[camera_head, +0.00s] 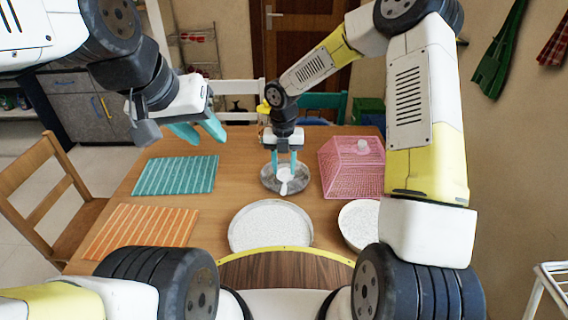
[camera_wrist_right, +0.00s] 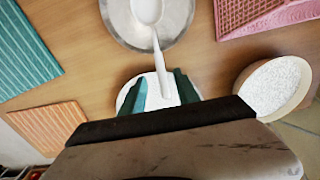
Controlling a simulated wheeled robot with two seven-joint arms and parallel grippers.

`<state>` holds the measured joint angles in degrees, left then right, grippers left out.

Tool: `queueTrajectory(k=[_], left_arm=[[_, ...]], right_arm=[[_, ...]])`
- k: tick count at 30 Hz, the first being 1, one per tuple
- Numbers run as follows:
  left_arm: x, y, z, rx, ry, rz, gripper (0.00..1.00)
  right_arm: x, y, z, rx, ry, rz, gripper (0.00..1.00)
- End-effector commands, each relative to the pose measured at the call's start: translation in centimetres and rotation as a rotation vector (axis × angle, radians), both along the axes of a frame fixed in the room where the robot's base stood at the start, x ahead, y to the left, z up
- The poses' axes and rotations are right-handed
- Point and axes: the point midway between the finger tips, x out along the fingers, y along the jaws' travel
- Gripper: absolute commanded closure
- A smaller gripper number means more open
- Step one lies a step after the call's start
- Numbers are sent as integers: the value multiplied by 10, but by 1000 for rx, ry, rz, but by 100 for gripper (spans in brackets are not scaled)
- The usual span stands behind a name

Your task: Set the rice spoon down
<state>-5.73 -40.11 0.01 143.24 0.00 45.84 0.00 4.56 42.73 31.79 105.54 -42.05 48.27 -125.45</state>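The white rice spoon (camera_head: 284,187) is at the round metal dish (camera_head: 268,184) in the middle of the table. In the right wrist view the spoon's head lies over the dish (camera_wrist_right: 185,22) and its handle (camera_wrist_right: 159,62) reaches over the rim towards my gripper. My right gripper (camera_head: 284,163) points down above the dish. Its fingers (camera_wrist_right: 160,90) stand apart on either side of the handle, with gaps visible on both sides. Whether the spoon rests fully on the dish is unclear. My left gripper (camera_head: 198,130) is open and empty, above the table's far left.
A round tray of white grains (camera_head: 270,226) and a bowl of white grains (camera_head: 360,222) stand nearer me. A pink mesh cover (camera_head: 352,168) is right of the dish. A teal mat (camera_head: 176,175) and an orange mat (camera_head: 142,232) lie at left.

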Motion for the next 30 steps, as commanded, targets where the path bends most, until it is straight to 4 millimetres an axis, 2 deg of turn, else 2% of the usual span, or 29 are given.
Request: queueTrajectory(k=[3,10,14,17,20,24,30], left_arm=[[0,0,0,0,0,0,64],[0,0,0,0,0,0,64],[0,0,0,0,0,0,64],[0,0,0,0,0,0,64],[0,0,0,0,0,0,64],[0,0,0,0,0,0,64],[0,0,0,0,0,0,64]], right_arm=[[1,0,23,1,-3,-1,63],[-1,-2,46,-2,-4,-18,63],[-8,-16,71,-18,-35,-173,63],[-22,-36,104,-23,-83,-429,63],[-44,-60,141,-5,-140,-754,63],[-80,-90,186,78,-203,-1230,63],[-140,-123,235,305,-211,-1913,63]])
